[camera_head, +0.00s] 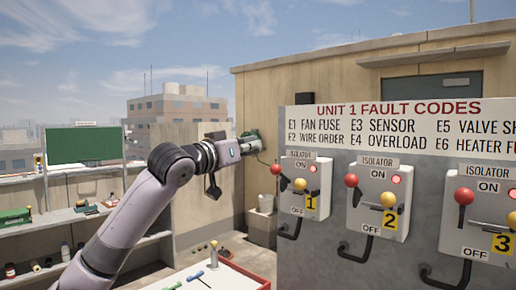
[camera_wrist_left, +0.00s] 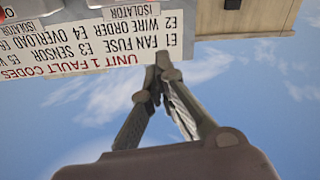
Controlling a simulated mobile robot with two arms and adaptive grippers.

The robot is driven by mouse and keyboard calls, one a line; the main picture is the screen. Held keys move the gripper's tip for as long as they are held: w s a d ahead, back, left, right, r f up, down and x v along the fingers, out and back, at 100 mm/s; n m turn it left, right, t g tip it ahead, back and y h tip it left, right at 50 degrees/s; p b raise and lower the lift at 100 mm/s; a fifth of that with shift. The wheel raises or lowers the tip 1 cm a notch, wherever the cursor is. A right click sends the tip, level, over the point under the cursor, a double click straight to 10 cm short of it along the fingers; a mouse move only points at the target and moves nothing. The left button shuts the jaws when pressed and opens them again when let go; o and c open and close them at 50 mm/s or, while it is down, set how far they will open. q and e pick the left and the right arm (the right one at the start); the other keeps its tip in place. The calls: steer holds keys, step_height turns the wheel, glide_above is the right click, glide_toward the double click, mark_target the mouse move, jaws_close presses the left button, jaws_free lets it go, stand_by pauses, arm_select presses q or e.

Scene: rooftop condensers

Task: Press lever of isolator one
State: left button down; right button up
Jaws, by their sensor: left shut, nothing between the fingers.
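Isolator one (camera_head: 318,186) is a light grey box with a yellow "1" tag at the left of the isolator row. Its lever has a red ball knob (camera_head: 276,169) raised at the box's left side, towards ON. A yellow ball (camera_head: 300,184) sits on a rod across the front. A red lamp (camera_head: 313,168) shows near the top. My left gripper (camera_head: 257,143) is shut and empty, above and left of the red knob and apart from it in the picture. In the left wrist view, the shut fingers (camera_wrist_left: 157,72) meet below the upside-down sign. My right gripper is not visible.
Isolators two (camera_head: 378,200) and three (camera_head: 478,215) stand to the right, with similar knobs. The fault code sign (camera_head: 400,128) is above them. A green board (camera_head: 85,144) and shelves are at left. A table with tools (camera_head: 235,279) lies below my arm.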

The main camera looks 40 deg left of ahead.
arm_select(q)
steer(key=r+p, duration=0.1)
steer(key=p, duration=0.4)
glide_above(273, 166)
steer(key=shift+w+a, duration=0.2)
steer(key=shift+w, duration=0.15)
steer(key=f, duration=0.1)
steer(key=f+b, duration=0.1)
steer(key=shift+s+d+f, duration=0.2)
steer(key=shift+s+f, duration=0.6)
steer(key=shift+f, duration=0.2)
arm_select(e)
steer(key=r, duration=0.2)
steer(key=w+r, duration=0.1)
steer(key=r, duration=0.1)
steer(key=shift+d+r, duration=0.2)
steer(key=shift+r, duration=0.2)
arm_select(q)
steer(key=shift+w+d, duration=0.1)
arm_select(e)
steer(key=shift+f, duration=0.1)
